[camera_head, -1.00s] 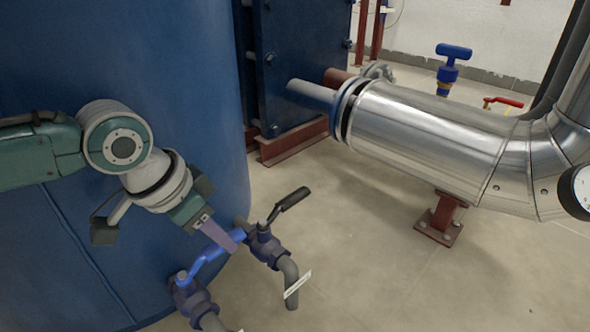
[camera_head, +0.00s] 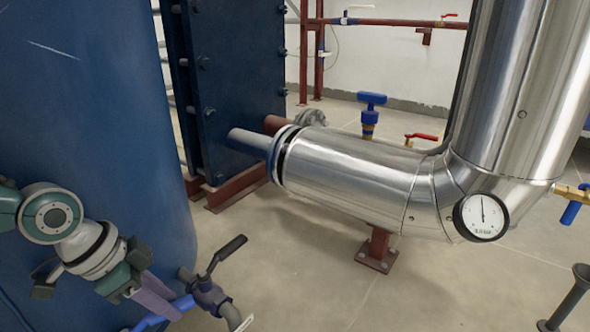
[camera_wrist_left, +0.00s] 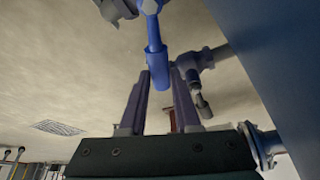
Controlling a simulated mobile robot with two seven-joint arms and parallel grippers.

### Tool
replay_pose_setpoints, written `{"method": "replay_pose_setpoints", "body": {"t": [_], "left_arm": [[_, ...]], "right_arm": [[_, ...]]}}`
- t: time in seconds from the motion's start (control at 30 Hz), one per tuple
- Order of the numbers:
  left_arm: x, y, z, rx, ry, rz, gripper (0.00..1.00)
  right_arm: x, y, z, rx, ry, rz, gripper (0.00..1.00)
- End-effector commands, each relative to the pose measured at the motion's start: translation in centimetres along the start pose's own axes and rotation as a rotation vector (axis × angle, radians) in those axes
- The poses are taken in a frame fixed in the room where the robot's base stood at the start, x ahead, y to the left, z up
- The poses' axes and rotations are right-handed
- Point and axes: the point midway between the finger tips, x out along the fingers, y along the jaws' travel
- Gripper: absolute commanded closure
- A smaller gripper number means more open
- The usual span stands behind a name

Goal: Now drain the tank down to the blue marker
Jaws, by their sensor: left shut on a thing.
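The big dark blue tank (camera_head: 90,110) fills the left of the head view. Two drain valves sit low at its side. One has a bright blue lever (camera_head: 150,323), partly cut off by the bottom edge; the lever also shows in the left wrist view (camera_wrist_left: 155,45). The other valve (camera_head: 210,297) has a black-gripped lever (camera_head: 228,249) that slants up and right. My left gripper (camera_head: 180,308) is shut on the blue lever's end, with a finger on each side in the wrist view (camera_wrist_left: 161,90). I cannot make out a blue marker. My right gripper is out of view.
A shiny insulated pipe (camera_head: 350,180) with a round gauge (camera_head: 481,216) runs across the middle and right. It stands on a red-brown support (camera_head: 377,248). A dark plate exchanger (camera_head: 235,80) stands behind the tank. The floor at the front centre is clear.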

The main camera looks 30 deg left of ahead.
Motion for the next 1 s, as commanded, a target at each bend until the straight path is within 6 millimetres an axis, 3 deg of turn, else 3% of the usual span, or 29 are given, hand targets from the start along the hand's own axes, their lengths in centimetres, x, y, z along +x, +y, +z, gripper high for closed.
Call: {"method": "replay_pose_setpoints", "body": {"t": [0.23,0.27,0.5,0.8,1.0], "left_arm": [[0.1,0.2,0.0,0.001,0.0,0.003,1.0],[0.1,0.2,0.0,0.001,0.0,0.003,0.66],[0.1,0.1,-0.1,0.0,0.001,0.002,0.39],[-0.3,0.0,-0.3,0.0,0.002,0.0,0.39],[-3.3,0.0,-1.5,0.001,0.003,0.0,0.39]], "right_arm": [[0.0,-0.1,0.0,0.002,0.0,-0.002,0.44],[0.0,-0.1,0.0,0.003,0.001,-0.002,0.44],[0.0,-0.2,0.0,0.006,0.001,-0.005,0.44],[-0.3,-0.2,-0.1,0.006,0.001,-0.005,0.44],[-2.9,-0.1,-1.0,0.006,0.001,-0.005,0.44]]}}
